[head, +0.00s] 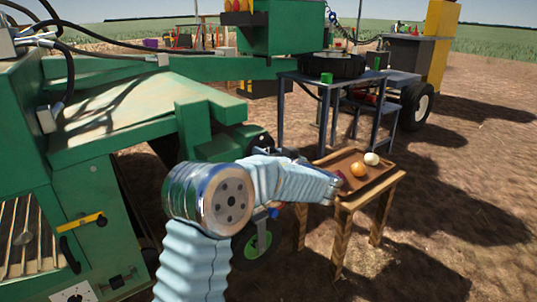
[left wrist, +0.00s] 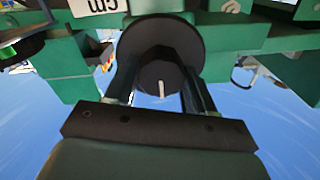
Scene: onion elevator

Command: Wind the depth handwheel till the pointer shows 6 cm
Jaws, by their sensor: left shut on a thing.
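In the left wrist view, a dark round disc, which looks like the depth handwheel (left wrist: 160,30), is in front of my left gripper (left wrist: 160,88). The gripper's two dark fingers are shut on the wheel's dark round middle part. A short pale mark or pin (left wrist: 162,88) shows between the fingers. Part of a white plate with "cm" on it (left wrist: 98,6) is at the top edge, upside down. No pointer or number can be read. In the head view, my left arm reaches right, and its fingers cannot be made out. My right gripper is in neither view.
The green machine (head: 120,130) fills the left of the head view. A wooden table (head: 350,205) with a brown tray (head: 385,182) holding an orange onion (head: 358,170) and a white onion (head: 371,159) stands at right. Bare soil (head: 450,190) lies beyond.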

